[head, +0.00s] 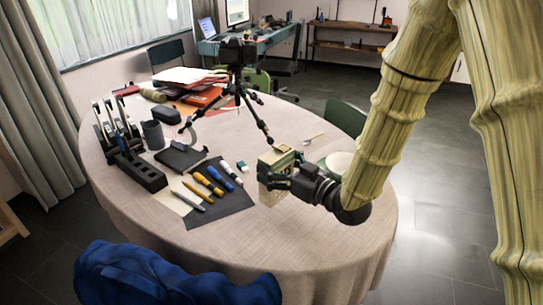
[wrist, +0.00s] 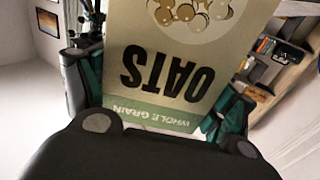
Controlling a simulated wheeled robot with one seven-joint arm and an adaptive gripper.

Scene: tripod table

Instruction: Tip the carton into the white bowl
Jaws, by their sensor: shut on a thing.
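The carton (head: 272,190) is a pale green and beige box. It looks roughly upright near the right side of the round table (head: 310,245). I cannot tell whether its base touches the cloth. In the wrist view the oats carton (wrist: 165,70) fills the middle, with its lettering upside down. My gripper (head: 281,178) is shut on the carton from the right, with a finger on each side of it in the wrist view. The white bowl (head: 339,164) is just right of and behind the carton, partly hidden by my arm. I cannot see inside the bowl.
A black tripod (head: 240,90) stands behind the carton, one leg close to it. A spoon (head: 312,139) lies behind. Markers on a dark mat (head: 232,203) lie to the left. A blue chair (head: 165,278) is in front; the table's front right is clear.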

